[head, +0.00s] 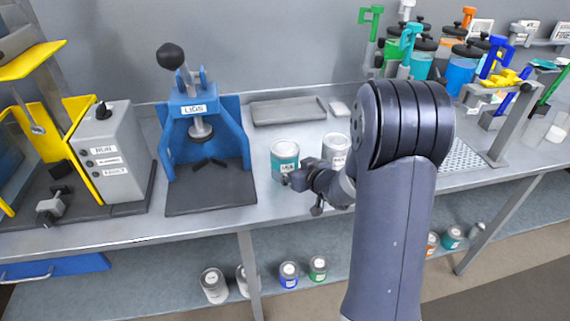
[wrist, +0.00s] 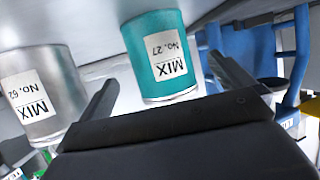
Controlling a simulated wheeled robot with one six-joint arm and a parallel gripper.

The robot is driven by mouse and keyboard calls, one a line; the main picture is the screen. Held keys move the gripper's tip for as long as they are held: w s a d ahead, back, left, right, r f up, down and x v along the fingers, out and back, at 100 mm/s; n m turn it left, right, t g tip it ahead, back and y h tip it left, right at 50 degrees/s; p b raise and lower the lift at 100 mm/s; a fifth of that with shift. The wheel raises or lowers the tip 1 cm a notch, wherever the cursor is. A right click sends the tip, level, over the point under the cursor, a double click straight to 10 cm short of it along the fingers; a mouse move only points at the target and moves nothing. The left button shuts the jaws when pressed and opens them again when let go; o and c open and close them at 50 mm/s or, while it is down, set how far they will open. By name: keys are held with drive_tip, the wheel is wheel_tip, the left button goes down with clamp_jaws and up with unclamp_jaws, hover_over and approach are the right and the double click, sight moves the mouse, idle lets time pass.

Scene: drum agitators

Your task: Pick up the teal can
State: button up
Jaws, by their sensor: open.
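The teal can (head: 285,159) stands upright on the metal bench, to the right of the blue lid press. In the wrist view the teal can (wrist: 158,60) appears upside down, with a white label reading "MIX No. 27". My gripper (head: 303,190) is in front of the can and low over the bench. In the wrist view the two fingers of my gripper (wrist: 165,85) are spread apart, with the can beyond and between them. I cannot tell whether either finger touches it. A grey can (wrist: 35,95) labelled "MIX No. 62" stands beside the teal can.
The grey can (head: 335,150) is close to the right of the teal can. The blue lid press (head: 228,130) is to its left. A shallow grey tray (head: 288,111) lies behind. Several cans sit on the lower shelf (head: 200,262).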

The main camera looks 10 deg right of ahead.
drive_tip(key=shift+r+p+x, duration=0.1)
drive_tip(key=shift+p+x, duration=0.25)
drive_tip(key=shift+x, duration=1)
drive_tip(key=shift+r+p+x, duration=0.15)
drive_tip(key=shift+p+x, duration=0.15)
drive_tip(key=shift+x, duration=1.05)
drive_tip(key=shift+w, duration=0.1)
drive_tip(key=shift+c, duration=0.4)
drive_tip(key=c, duration=1.2)
